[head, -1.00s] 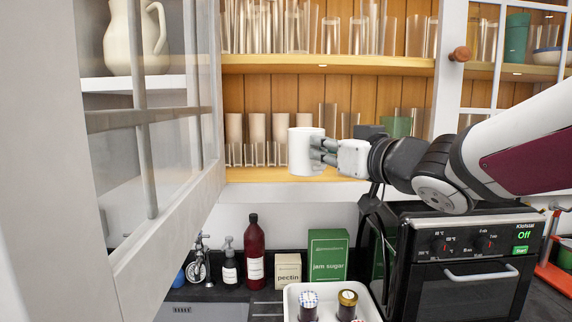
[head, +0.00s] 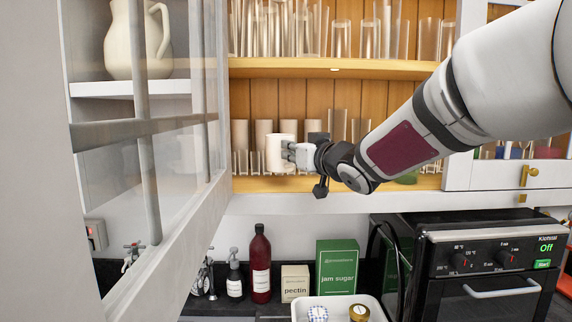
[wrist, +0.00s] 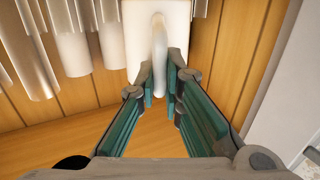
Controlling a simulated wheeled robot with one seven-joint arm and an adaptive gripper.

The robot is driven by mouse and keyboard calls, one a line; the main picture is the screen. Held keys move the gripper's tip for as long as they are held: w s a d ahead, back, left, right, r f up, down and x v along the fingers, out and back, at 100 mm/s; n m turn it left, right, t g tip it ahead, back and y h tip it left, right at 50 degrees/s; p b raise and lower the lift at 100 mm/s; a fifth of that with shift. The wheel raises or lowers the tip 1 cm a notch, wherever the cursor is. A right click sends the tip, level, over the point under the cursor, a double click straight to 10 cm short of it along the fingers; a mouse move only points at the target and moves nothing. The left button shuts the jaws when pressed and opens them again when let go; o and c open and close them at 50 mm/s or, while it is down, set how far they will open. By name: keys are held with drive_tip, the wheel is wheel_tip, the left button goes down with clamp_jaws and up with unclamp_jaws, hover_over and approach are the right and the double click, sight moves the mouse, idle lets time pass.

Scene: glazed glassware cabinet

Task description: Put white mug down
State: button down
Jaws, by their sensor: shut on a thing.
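The white mug (head: 277,153) is at the lower cabinet shelf, upright in the head view, near the shelf's front. My gripper (head: 291,154) reaches in from the right and is shut on the mug's handle. In the wrist view the mug (wrist: 133,38) is at the top, with its handle (wrist: 159,55) between the fingers of my gripper (wrist: 159,82). I cannot tell whether the mug's base touches the wooden lower shelf (head: 330,184).
Several tall glasses and pale cups (head: 240,135) stand behind and left of the mug. The upper shelf (head: 340,67) holds more glasses. An open glazed door (head: 170,215) stands on the left. Below are a toaster oven (head: 490,270) and jam sugar box (head: 336,266).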

sight(290, 165)
drive_tip(key=shift+x, duration=0.75)
wheel_tip(290, 165, down, 3)
drive_tip(key=shift+r+p, duration=0.15)
drive_tip(key=shift+p, duration=0.4)
drive_tip(key=shift+d+f, duration=0.1)
drive_tip(key=shift+f, duration=0.25)
drive_tip(key=shift+f, duration=0.15)
drive_tip(key=c, duration=1.7)
unclamp_jaws()
drive_tip(key=shift+f, duration=0.1)
